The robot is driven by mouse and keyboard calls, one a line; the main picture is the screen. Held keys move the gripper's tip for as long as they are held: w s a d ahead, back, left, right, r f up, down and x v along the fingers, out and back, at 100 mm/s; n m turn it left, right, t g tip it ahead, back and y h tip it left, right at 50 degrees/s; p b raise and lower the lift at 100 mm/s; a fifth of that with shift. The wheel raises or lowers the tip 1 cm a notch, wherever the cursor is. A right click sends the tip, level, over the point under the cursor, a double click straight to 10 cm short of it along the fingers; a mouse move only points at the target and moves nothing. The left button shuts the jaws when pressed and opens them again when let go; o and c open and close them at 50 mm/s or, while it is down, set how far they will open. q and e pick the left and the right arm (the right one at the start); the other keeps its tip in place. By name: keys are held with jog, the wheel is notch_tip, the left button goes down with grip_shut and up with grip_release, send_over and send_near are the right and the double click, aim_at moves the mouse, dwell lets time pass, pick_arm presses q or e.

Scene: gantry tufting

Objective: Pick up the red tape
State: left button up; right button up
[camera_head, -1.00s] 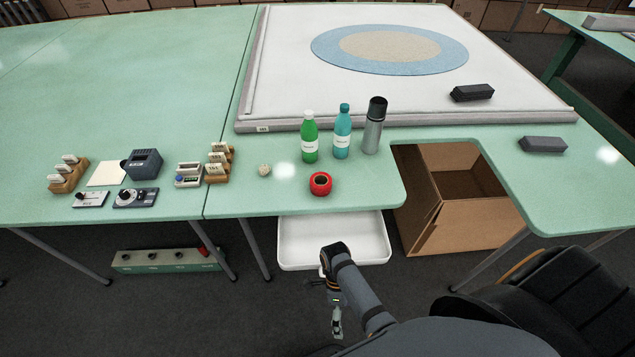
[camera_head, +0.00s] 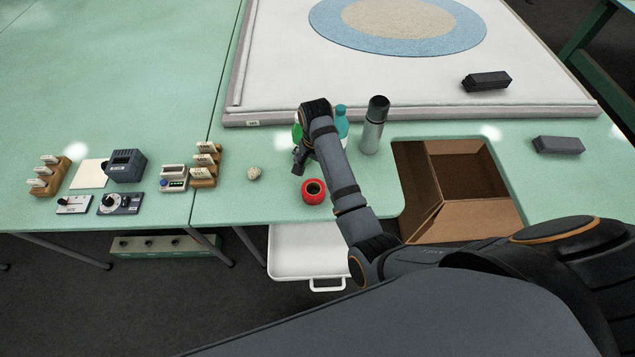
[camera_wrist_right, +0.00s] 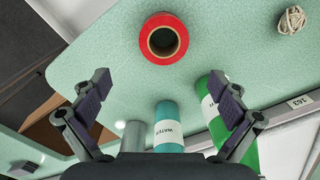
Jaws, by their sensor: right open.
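The red tape (camera_head: 313,191) is a roll lying on the green table near its front edge. It also shows at the top middle of the right wrist view (camera_wrist_right: 163,38), with the dark core hole facing up. My right gripper (camera_head: 299,163) is above the table, just behind the tape in the head view, and partly hidden by its own arm. In the right wrist view its two fingers (camera_wrist_right: 160,100) are spread wide with nothing between them, and the tape is beyond the fingertips. My left gripper is not in view.
A green bottle (camera_wrist_right: 245,152), a teal bottle (camera_wrist_right: 168,125) and a grey flask (camera_head: 373,127) stand close behind the tape. A ball of twine (camera_head: 254,173) lies to its left. An open cardboard box (camera_head: 470,200) is at the right. A white tray (camera_head: 285,275) is below the table edge.

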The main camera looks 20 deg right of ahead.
aim_at(314, 190)
jog(key=f, duration=0.4)
jog(key=shift+s+a+f+p, duration=0.3)
jog(key=shift+s+p, duration=0.05)
jog(key=shift+s, duration=0.05)
jog(key=shift+w+d+f, duration=0.1)
jog(key=shift+w+f, duration=0.05)
jog(key=shift+f, duration=0.55)
jog(key=f, duration=0.2)
jog(key=f+p, duration=0.1)
jog(key=shift+w+a+f, duration=0.15)
jog(key=shift+a+f, duration=0.15)
jog(key=shift+f, duration=0.3)
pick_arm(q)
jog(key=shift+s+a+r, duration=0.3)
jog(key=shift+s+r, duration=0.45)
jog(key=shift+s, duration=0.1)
pick_arm(e)
jog(key=c, duration=1.3)
